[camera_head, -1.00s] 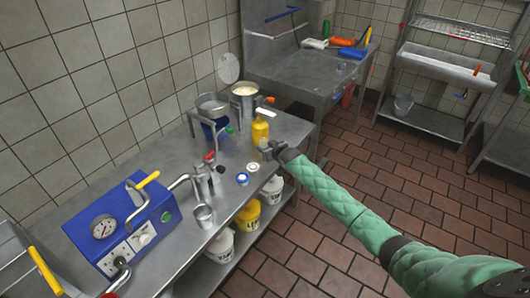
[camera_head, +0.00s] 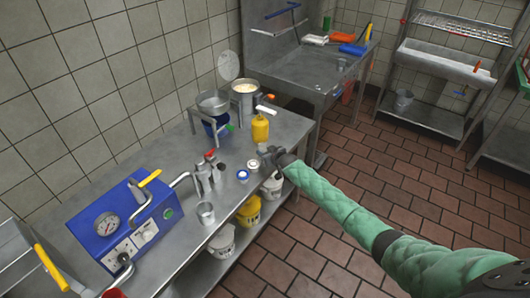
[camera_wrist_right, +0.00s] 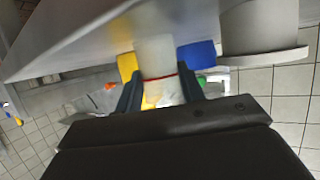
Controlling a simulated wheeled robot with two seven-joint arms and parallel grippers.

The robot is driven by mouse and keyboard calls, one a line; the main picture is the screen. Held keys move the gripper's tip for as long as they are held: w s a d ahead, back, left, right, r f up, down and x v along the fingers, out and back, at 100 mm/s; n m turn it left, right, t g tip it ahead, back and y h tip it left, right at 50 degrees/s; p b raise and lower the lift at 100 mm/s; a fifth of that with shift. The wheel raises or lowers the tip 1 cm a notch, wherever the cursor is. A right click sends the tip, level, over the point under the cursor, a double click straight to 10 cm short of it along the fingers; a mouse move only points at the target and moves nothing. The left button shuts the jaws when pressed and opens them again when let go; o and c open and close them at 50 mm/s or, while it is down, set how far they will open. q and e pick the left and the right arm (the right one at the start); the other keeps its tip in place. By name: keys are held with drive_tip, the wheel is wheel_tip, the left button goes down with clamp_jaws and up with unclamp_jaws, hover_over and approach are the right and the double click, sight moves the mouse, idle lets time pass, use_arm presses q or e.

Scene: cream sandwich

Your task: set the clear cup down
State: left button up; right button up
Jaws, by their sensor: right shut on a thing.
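My right gripper (camera_head: 267,154) reaches in from the right over the front edge of the steel table, in front of the yellow bottle (camera_head: 260,128). In the right wrist view the gripper (camera_wrist_right: 162,92) is shut on a pale see-through cup (camera_wrist_right: 158,92), held between its two dark fingers. A thin red line crosses at the cup. In the head view the cup is too small and hidden by the gripper to make out. I cannot tell whether its base touches the table. My left gripper is not in view.
The steel table (camera_head: 150,198) carries a blue machine with a gauge (camera_head: 118,222), a metal cup (camera_head: 206,213), small round lids (camera_head: 242,174) and pots (camera_head: 244,90). Tubs (camera_head: 249,212) stand on the shelf below. Some bare tabletop lies around the lids.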

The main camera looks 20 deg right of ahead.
drive_tip(key=o, duration=1.1)
drive_tip(key=shift+c, duration=0.2)
